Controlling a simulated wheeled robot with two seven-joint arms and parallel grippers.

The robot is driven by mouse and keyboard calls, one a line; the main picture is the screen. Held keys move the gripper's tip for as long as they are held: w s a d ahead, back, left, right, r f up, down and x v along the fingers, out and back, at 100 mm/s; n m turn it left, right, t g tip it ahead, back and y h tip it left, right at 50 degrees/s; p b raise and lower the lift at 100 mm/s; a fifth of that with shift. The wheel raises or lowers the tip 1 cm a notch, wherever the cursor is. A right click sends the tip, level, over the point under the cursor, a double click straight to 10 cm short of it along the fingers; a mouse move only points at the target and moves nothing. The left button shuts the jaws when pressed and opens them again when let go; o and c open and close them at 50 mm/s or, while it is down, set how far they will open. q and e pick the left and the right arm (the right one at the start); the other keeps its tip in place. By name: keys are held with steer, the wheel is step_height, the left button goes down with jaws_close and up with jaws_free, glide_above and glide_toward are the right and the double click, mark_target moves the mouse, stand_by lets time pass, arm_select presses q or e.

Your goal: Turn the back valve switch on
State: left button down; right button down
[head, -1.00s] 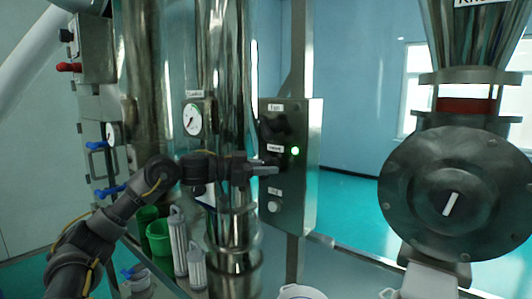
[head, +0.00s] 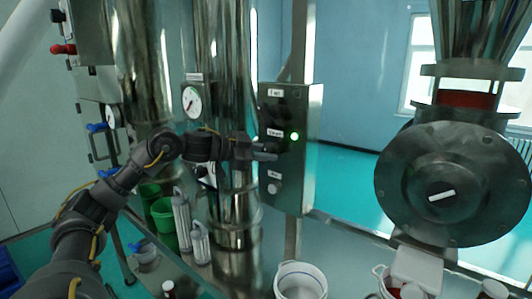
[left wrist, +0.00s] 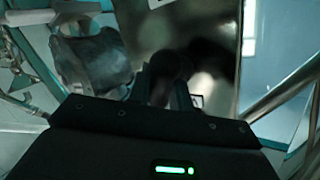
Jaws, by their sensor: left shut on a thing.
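A steel control box (head: 305,150) stands at the middle of the head view, with small labels, dark switches and a lit green lamp (head: 294,136). The label text is too small to read surely. My left gripper (head: 268,152) is at the front face of the box, left of and below the lamp. It is shut on a dark switch (left wrist: 168,68), which shows at the fingertips in the left wrist view. In the head view the fingers partly hide this switch. A round dark valve disc (head: 455,170) at the right has a white bar lying nearly level. My right gripper is not in view.
Tall steel columns (head: 228,60) with a pressure gauge (head: 192,101) stand left of the box. Green cups (head: 163,214) and metal cylinders (head: 182,225) sit below my left arm. A white bucket (head: 300,283) stands below the box.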

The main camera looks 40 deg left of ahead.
arm_select(q)
steer(key=c, duration=1.3)
jaws_free()
steer(key=shift+s+a, duration=0.2)
steer(key=b+v, duration=0.6)
steer(key=v, duration=0.4)
steer(key=shift+s+r+b, duration=0.1)
steer(key=shift+s+b, duration=0.05)
steer(key=shift+b, duration=0.2)
